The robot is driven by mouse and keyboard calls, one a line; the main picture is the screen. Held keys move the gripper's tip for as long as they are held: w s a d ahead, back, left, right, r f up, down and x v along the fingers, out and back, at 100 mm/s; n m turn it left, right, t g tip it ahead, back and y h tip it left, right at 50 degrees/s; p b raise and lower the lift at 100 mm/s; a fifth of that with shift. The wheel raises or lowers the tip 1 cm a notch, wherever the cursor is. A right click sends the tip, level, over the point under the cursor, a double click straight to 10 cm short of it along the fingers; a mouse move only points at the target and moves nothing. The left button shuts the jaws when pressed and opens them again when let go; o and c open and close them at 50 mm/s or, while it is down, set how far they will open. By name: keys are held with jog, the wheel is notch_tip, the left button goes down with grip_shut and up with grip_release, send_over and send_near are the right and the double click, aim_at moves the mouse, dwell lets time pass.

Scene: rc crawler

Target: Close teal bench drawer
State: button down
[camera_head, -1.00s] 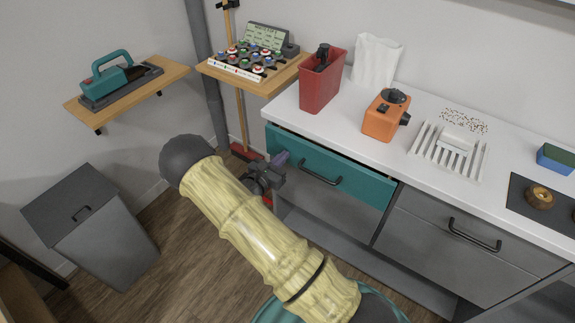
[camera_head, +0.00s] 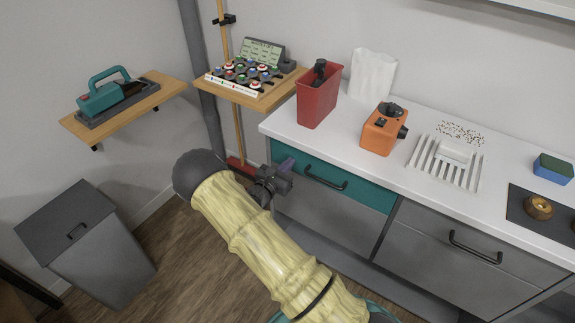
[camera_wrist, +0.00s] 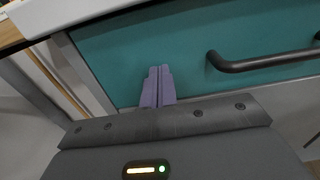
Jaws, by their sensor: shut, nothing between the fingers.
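The teal drawer front (camera_head: 365,193) is in the bench under the white counter, with a black bar handle (camera_head: 325,178). It looks about flush with the bench, and no clear gap shows above it. My gripper (camera_head: 287,164) is at the left part of the drawer front. In the wrist view its purple fingers (camera_wrist: 158,86) are together and empty, pointing at the teal front (camera_wrist: 190,45), left of the handle (camera_wrist: 262,62). They touch it or nearly so; I cannot tell which. My arm hides some of the bench's lower left.
A grey drawer (camera_head: 460,260) is right of the teal one. The counter (camera_head: 350,130) holds a red bin (camera_head: 318,98), an orange device (camera_head: 383,130) and a white rack. A grey trash bin (camera_head: 85,240) stands on the floor at left. A broom stands behind my gripper.

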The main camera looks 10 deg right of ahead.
jog(key=v, duration=1.4)
jog(key=s+d+r+m+g, duration=0.3)
jog(key=s+d+m+g, duration=0.4)
jog(key=d+m+g, duration=0.15)
jog(key=s+r+m+g+y, duration=0.4)
jog(key=s+r+m+y, duration=0.3)
jog(key=s+m+y, duration=0.6)
notch_tip(320, 180, up, 20)
jog(key=m+t+p, duration=0.3)
jog(key=m+p, duration=0.2)
jog(key=p, duration=1.2)
jog(key=shift+a+r, duration=0.2)
jog(key=shift+w, duration=0.1)
